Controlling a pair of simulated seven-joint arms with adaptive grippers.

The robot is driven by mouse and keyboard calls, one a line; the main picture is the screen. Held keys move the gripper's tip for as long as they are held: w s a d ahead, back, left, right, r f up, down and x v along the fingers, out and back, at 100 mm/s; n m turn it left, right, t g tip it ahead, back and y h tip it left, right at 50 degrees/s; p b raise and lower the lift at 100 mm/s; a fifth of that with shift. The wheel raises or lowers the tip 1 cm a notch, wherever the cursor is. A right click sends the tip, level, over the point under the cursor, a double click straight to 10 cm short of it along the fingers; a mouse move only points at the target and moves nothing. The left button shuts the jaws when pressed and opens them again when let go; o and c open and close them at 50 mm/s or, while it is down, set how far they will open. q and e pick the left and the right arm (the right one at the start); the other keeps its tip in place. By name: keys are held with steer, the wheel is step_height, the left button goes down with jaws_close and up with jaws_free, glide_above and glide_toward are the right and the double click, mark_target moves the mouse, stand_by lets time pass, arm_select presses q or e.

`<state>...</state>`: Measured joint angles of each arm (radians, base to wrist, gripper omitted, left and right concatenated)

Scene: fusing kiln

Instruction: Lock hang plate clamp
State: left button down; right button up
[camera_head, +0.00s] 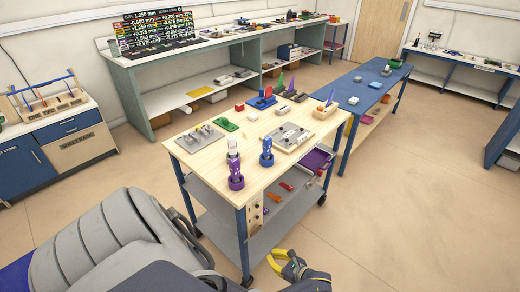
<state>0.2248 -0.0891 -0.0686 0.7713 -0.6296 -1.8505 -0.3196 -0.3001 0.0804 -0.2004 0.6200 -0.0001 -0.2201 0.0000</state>
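A grey plate with several raised clamp-like pieces (199,138) lies flat at the left of the wooden cart top (210,165). A second pale grey plate with dark knobs (288,139) lies at the right of the top. Which one is the hang plate, and whether any clamp is locked, I cannot tell at this size.
Purple (236,182) and blue (266,158) cylindrical tools stand at the cart's front edge. A green block (226,125) and a blue stand (263,101) lie farther back. A blue table (352,92) adjoins the right side. Open floor lies to the right.

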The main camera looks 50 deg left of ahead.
mark_target(249, 238)
arm_select(q)
steer(key=shift+s+a+r+m+y, duration=0.25)
steer(key=shift+s+r+m+y, duration=0.05)
steer(key=shift+r, duration=0.3)
steer(key=shift+a, duration=0.1)
steer(key=shift+s+a+r, duration=0.1)
steer(key=shift+s+a, duration=0.05)
steer(key=shift+a, duration=1.4)
steer(key=shift+s+a+r, duration=0.1)
steer(key=shift+s+a, duration=0.05)
steer(key=shift+a, duration=1.35)
steer(key=shift+s+a+r, duration=0.1)
steer(key=shift+s+a, duration=0.05)
steer(key=shift+a, duration=1.4)
